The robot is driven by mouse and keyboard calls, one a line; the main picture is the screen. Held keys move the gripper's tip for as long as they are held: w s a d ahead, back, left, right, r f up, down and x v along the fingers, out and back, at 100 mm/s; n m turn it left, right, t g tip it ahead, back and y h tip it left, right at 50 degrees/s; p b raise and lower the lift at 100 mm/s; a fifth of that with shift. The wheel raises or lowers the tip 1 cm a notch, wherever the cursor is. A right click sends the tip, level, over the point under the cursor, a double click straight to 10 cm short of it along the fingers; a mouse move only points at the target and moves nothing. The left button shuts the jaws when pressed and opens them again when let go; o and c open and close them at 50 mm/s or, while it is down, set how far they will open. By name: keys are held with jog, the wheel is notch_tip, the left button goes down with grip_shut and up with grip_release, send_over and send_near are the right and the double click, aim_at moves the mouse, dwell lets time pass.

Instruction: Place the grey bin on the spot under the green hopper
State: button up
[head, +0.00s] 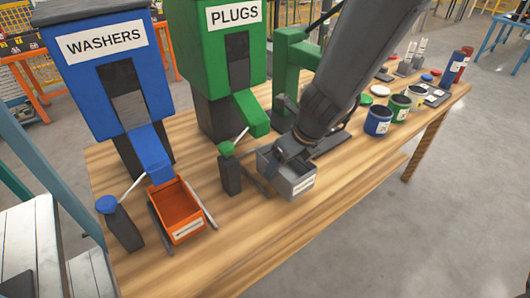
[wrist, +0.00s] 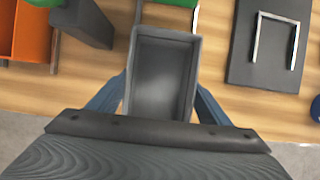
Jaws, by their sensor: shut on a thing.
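The grey bin (head: 297,178) is held by my gripper (head: 287,150) at the front of the workbench, just right of the spot below the green hopper (head: 222,50) marked PLUGS. In the wrist view the bin (wrist: 162,80) is empty, and the gripper fingers (wrist: 162,98) close on its two sides. Its front carries a white label. The green chute (head: 250,112) ends behind and left of the bin. Rails (head: 258,180) marking the spot show partly beside the bin. I cannot tell whether the bin touches the bench.
The orange bin (head: 178,212) sits between rails under the blue WASHERS hopper (head: 107,60). A lever with a green knob (head: 227,150) stands left of the grey bin. Blue (head: 378,121) and green (head: 399,108) tubs stand to the right. The bench front (head: 285,235) is clear.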

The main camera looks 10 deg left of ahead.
aim_at(265, 156)
jog(key=w+a+p, duration=0.2)
jog(key=a, duration=0.1)
jog(key=w+a+p, duration=0.2)
jog(key=w+a, duration=0.1)
jog(key=shift+w+a+r+p, duration=0.1)
jog(key=shift+w+a+p, duration=0.1)
jog(key=shift+a+p, duration=0.1)
jog(key=shift+w, duration=0.1)
jog(key=shift+f+b, duration=1.3)
jog(key=shift+f, duration=0.55)
jog(key=shift+f, duration=0.15)
jog(key=o, duration=1.1)
